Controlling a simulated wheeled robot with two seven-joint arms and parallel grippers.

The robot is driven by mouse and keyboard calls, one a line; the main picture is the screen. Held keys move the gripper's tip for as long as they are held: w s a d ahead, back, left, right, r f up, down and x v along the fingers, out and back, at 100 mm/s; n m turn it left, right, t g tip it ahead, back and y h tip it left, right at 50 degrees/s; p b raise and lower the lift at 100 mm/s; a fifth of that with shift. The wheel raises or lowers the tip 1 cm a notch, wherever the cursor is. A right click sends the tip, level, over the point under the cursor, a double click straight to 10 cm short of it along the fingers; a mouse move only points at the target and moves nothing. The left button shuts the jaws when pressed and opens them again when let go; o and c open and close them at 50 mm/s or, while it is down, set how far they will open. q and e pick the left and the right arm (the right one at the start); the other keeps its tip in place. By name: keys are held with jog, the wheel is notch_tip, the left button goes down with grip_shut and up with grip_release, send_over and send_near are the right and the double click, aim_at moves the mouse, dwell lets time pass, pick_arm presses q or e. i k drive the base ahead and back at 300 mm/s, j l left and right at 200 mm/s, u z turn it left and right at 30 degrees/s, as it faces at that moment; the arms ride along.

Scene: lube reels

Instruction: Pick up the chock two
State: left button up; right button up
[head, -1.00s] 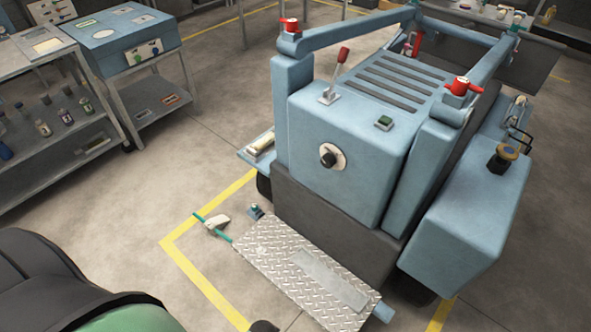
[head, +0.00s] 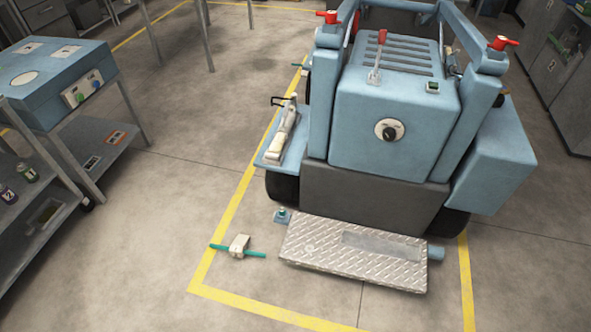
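A small cream block (head: 239,245) with a teal bar through it lies on the floor, left of the cart's tread-plate step. It looks like a chock, but I can read no number on it. I cannot tell for certain which thing is chock two. A longer cream object (head: 283,138) with a dark handle lies on the blue side shelf at the cart's left. Neither of my grippers is in view, so nothing is seen touching these things.
The blue cart (head: 390,125) stands inside yellow floor lines (head: 235,210). Its tread-plate step (head: 350,252) juts toward me, with a small blue-and-green fitting (head: 283,216) beside it. A grey shelf cart (head: 35,200) and a blue box table (head: 55,75) stand left.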

aim_at(238, 249)
jog(key=j+z, duration=0.25)
jog(key=j, duration=0.6)
jog(key=k+j+z, duration=0.2)
jog(key=j, duration=0.65)
jog(key=k+j, duration=0.15)
jog(key=j, duration=0.15)
jog(key=k+j, duration=0.2)
jog(key=j, duration=0.15)
jog(key=k+j, duration=0.15)
jog(key=j, duration=0.15)
jog(key=i+l, duration=0.15)
jog(key=l, duration=0.2)
jog(key=i+l, duration=0.15)
jog(key=l, duration=0.2)
jog(key=i+l, duration=0.15)
jog(key=l, duration=0.2)
jog(key=i+l, duration=0.15)
jog(key=l, duration=0.2)
jog(key=i+l+u, duration=0.1)
jog(key=l, duration=0.25)
jog(key=i+l, duration=0.2)
jog(key=l, duration=0.15)
